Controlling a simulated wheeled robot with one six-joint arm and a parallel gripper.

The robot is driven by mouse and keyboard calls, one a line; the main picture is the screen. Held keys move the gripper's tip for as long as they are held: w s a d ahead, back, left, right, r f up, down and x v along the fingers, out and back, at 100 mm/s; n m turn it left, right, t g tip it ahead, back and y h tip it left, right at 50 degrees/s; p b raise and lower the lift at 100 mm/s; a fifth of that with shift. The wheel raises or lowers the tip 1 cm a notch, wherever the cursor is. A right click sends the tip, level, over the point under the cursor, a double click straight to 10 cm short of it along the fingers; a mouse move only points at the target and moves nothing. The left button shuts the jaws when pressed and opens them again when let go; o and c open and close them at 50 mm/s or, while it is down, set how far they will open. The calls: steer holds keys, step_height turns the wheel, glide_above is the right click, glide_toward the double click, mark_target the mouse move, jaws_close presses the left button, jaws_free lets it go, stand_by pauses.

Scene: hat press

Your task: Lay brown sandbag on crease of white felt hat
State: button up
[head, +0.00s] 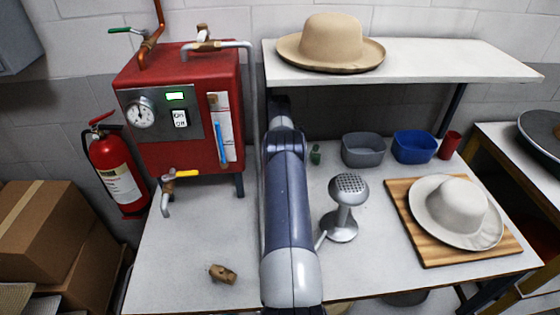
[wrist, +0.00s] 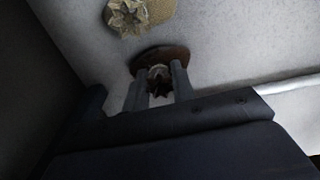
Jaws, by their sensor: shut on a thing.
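In the wrist view, the two fingers of my gripper (wrist: 158,80) are shut on the gathered top of a round brown bag, the brown sandbag (wrist: 148,56). The fingers cover part of it. I cannot tell whether it still rests on the surface below. My gripper and this bag do not show in the head view; my arm hides that area. The white felt hat (head: 460,207) lies brim down on a wooden board (head: 429,251) at the right of the table, apart from my arm.
A tan bag with a star-shaped top (wrist: 128,17) is near the held bag. A steamer (head: 346,205) stands between my arm and the board. Grey (head: 363,150) and blue (head: 414,146) bins stand behind. A small brown object (head: 222,274) lies front left. A shelf (head: 440,62) overhangs the back.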

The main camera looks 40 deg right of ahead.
steer(key=shift+r+p, duration=1.65)
steer(key=shift+r, duration=1.8)
